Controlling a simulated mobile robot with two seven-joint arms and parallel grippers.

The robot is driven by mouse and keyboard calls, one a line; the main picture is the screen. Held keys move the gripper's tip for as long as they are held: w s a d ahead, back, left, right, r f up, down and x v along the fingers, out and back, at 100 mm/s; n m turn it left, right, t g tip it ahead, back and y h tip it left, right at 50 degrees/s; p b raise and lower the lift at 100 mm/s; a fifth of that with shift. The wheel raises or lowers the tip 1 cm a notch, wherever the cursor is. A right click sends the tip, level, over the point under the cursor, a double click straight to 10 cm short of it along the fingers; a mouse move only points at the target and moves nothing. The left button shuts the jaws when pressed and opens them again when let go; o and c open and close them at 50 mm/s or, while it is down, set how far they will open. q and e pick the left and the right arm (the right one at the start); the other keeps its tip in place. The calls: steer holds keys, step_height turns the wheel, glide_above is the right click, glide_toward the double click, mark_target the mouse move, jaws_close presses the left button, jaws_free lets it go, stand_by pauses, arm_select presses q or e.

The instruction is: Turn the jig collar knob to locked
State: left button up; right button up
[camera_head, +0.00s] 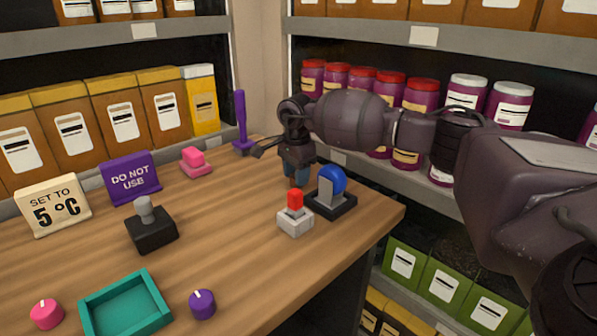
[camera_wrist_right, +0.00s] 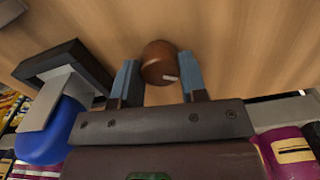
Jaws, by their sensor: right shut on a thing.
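A round brown knob (camera_wrist_right: 157,58) with a short pale mark on its face sits at the wooden table top in the right wrist view. My right gripper (camera_head: 297,178) reaches down to the table from the right in the head view. Its two blue-grey fingers stand on either side of the brown knob in the right wrist view, and it is shut on it. In the head view the knob is hidden by the gripper. No lettering for locked shows near the knob. My left gripper is not in view.
Close to the gripper stand a blue dome with a grey plate on a black base (camera_head: 331,190) and a red button on a white block (camera_head: 295,213). A purple upright handle (camera_head: 240,120) stands behind. A pink knob (camera_head: 46,313), purple knob (camera_head: 202,304) and teal tray (camera_head: 88,319) lie nearer.

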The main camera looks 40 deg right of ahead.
steer(key=m+p, duration=0.1)
steer(key=m, duration=0.4)
steer(key=shift+r+p, duration=0.2)
steer(key=shift+p, duration=0.15)
steer(key=m+p, duration=0.1)
steer(key=m, duration=0.2)
steer(key=shift+m, duration=0.4)
steer(key=shift+f+m+p, duration=0.1)
steer(key=shift+m+p, duration=0.35)
steer(key=shift+m, duration=0.95)
steer(key=shift+f, duration=0.1)
steer(key=o, duration=0.9)
